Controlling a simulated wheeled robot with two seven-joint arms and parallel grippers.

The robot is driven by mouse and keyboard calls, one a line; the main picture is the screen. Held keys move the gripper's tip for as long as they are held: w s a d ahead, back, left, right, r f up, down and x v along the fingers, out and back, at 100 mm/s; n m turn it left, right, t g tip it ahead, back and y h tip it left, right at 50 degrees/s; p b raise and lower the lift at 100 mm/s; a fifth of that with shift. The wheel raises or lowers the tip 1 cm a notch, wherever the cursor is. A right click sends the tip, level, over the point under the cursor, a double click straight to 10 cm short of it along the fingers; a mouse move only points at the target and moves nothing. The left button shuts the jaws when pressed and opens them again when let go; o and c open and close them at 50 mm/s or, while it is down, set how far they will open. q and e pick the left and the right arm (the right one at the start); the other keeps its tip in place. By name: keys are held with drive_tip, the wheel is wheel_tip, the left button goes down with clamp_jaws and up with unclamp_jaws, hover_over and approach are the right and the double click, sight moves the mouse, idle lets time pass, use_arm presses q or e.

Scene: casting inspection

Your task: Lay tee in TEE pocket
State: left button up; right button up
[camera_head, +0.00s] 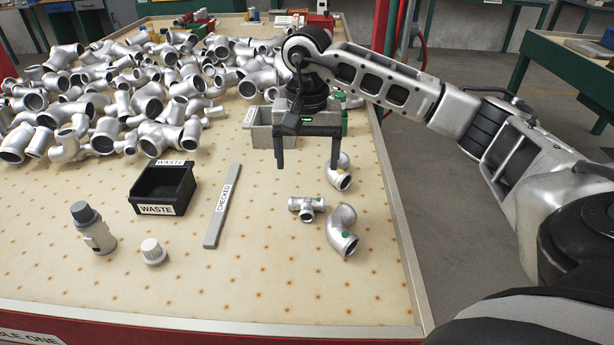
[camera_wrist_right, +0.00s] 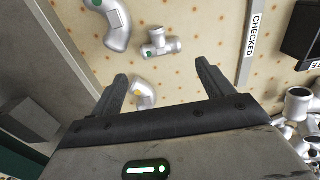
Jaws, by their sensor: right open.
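The silver tee (camera_head: 306,207) lies on the perforated table top right of the grey CHECKED strip; it also shows in the right wrist view (camera_wrist_right: 160,43), beyond the fingertips. My right gripper (camera_head: 307,166) is open and empty above the table, farther back than the tee and apart from it. In the wrist view its fingers (camera_wrist_right: 160,72) straddle part of a small elbow with a yellow dot (camera_wrist_right: 143,92), which lies lower on the table. A grey bin (camera_head: 258,135) stands behind the gripper, partly hidden; its label is unreadable. I cannot make out a TEE pocket. My left gripper is out of view.
A larger elbow with a green dot (camera_head: 343,230) lies right of the tee. Piled castings fill the back left. The front table is clear.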

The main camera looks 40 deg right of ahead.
drive_tip(key=shift+o, duration=1.2)
drive_tip(key=shift+r, duration=0.5)
drive_tip(key=shift+o, duration=0.6)
drive_tip(key=r, duration=0.4)
drive_tip(key=shift+w+r, duration=0.2)
drive_tip(key=shift+w, duration=0.2)
hover_over(308, 198)
drive_tip(key=f, duration=1)
drive_tip(key=shift+a, duration=0.25)
drive_tip(key=shift+d+f, duration=0.2)
drive_tip(key=shift+f, duration=2.65)
